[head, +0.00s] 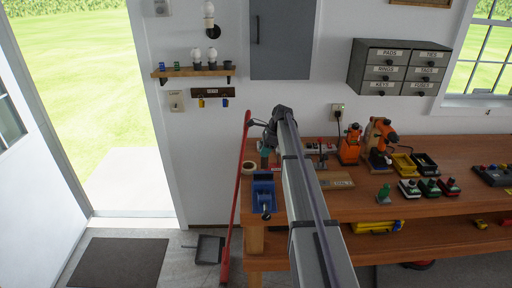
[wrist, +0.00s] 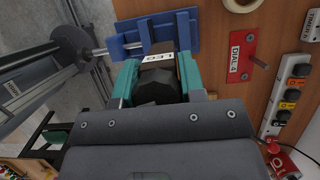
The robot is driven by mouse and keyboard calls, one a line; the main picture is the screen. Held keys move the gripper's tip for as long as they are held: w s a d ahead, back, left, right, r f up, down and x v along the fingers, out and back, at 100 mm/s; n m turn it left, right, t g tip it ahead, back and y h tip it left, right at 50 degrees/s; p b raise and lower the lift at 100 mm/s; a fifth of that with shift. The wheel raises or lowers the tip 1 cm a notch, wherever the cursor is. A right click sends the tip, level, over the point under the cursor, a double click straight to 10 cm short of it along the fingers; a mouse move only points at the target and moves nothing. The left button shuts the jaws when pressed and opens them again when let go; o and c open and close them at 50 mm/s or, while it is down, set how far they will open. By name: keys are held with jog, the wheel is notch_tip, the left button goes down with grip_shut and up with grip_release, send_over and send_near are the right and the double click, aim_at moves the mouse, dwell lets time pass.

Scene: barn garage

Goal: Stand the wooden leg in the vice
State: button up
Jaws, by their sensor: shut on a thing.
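The blue vice (head: 263,194) stands at the left front corner of the wooden bench. In the wrist view its blue jaws (wrist: 186,32) lie just beyond my fingertips, with its screw and round handle at the left. My gripper (wrist: 157,76) has teal fingers, shut on a dark block-like piece with a white label reading LEG, which I take for the leg (wrist: 158,88). The leg's far end is hidden, and I cannot tell whether it touches the jaws. In the head view my gripper (head: 266,152) is small and partly hidden by my arm, behind the vice.
Orange tools (head: 350,145), bins (head: 404,163) and small coloured devices (head: 430,187) fill the bench to the right. A red pole (head: 233,200) leans at the bench's left end.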

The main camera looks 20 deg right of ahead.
aim_at(264, 168)
jog(key=shift+d+f+b, duration=0.1)
jog(key=shift+f+b, duration=0.25)
jog(key=shift+f, duration=0.2)
notch_tip(264, 168, down, 4)
jog(key=b, duration=0.4)
jog(key=shift+a, duration=0.2)
jog(key=shift+r, duration=0.1)
jog(key=shift+f+b, duration=1.4)
jog(key=shift+f, duration=0.1)
jog(key=shift+f+b, duration=1.1)
jog(key=shift+f+b, duration=0.4)
